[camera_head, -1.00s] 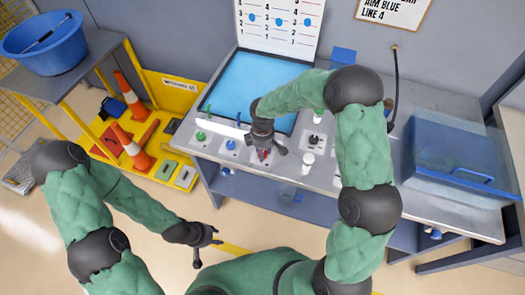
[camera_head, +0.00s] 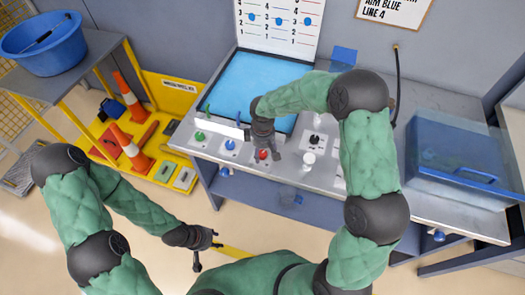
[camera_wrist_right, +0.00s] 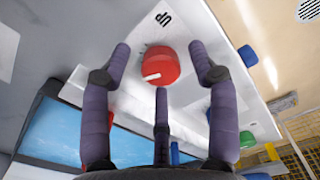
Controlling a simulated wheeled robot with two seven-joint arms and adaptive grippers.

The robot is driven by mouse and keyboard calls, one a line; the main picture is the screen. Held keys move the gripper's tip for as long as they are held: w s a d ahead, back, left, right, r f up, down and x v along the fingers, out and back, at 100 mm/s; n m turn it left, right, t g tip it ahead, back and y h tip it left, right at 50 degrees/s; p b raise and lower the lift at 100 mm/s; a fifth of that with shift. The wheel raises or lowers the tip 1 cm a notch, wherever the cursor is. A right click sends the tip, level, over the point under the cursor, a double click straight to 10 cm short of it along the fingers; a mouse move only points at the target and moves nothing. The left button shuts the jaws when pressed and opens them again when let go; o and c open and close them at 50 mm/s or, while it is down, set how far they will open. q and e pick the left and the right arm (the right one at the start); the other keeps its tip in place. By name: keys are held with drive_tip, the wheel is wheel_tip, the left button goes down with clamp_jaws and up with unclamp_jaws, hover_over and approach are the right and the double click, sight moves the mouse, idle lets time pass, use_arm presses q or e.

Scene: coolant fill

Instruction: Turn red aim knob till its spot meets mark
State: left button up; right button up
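The red knob (camera_wrist_right: 160,65) has a white stripe on its face, toward the lower left in the right wrist view. It also shows in the head view (camera_head: 263,154) on the front of the bench. My right gripper (camera_wrist_right: 160,50) is open, with two fingers apart on either side of the knob and a third below it; gaps show beside the knob. A white board (camera_head: 280,38) at the back has numbered scales with blue dots, one per column. I cannot tell which dot or mark belongs to the knob. My left gripper (camera_head: 207,254) is open and empty, low in front of the bench.
Green (camera_head: 199,136), blue (camera_head: 230,144) and black (camera_head: 314,140) knobs sit near the red one. A white cylinder (camera_head: 309,158) stands to its right. A blue see-through box (camera_head: 462,165) stands at the bench's right. Cones and a yellow rack are at left.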

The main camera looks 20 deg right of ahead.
sight(263, 153)
wheel_tip(263, 153, up, 12)
idle(0.7)
idle(0.4)
